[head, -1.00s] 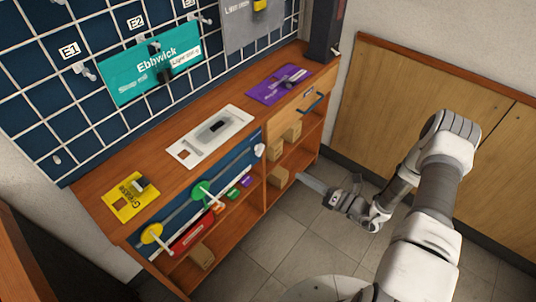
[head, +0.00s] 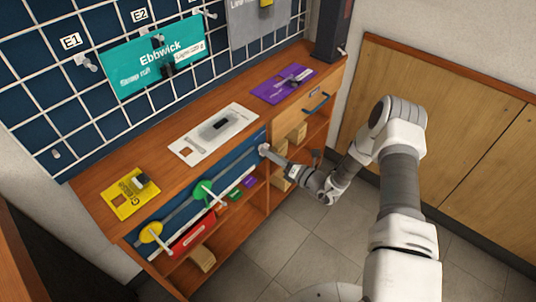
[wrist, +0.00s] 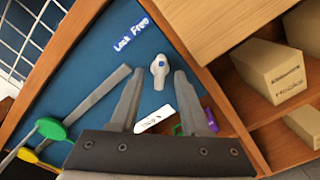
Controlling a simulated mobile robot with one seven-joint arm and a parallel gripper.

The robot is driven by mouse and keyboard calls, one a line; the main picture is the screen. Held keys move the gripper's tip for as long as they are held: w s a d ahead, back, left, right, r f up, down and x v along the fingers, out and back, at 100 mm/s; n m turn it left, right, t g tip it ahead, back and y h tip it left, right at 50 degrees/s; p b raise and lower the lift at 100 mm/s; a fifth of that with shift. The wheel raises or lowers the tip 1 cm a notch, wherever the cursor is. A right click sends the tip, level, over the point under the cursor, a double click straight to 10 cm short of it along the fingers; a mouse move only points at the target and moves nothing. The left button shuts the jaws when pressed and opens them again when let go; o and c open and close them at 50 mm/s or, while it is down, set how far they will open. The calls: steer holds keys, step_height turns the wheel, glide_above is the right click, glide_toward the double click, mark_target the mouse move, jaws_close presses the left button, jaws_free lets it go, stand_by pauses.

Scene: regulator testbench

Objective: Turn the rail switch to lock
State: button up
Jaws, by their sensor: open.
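The rail switch (wrist: 160,72) is a small white knob with a blue mark, on the blue front panel (wrist: 92,65) at the panel's right end. A "Lock Free" label (wrist: 131,37) is beside it. In the head view the knob (head: 263,149) sits just under the bench top, close to my gripper (head: 271,154). In the wrist view my gripper (wrist: 158,74) is open, one finger on either side of the knob, with the knob level with or just past the fingertips. I cannot tell whether the fingers touch it. Which label the knob points to is unclear.
A grey rail with a green handle (wrist: 50,128) and a yellow handle (head: 151,232) runs left of the switch. Cardboard boxes (wrist: 268,72) stand on the shelves to the right. The bench top (head: 235,107) overhangs above. The floor (head: 265,245) is clear.

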steer(key=shift+w+a, duration=0.4)
steer(key=shift+a, duration=0.1)
jaws_close()
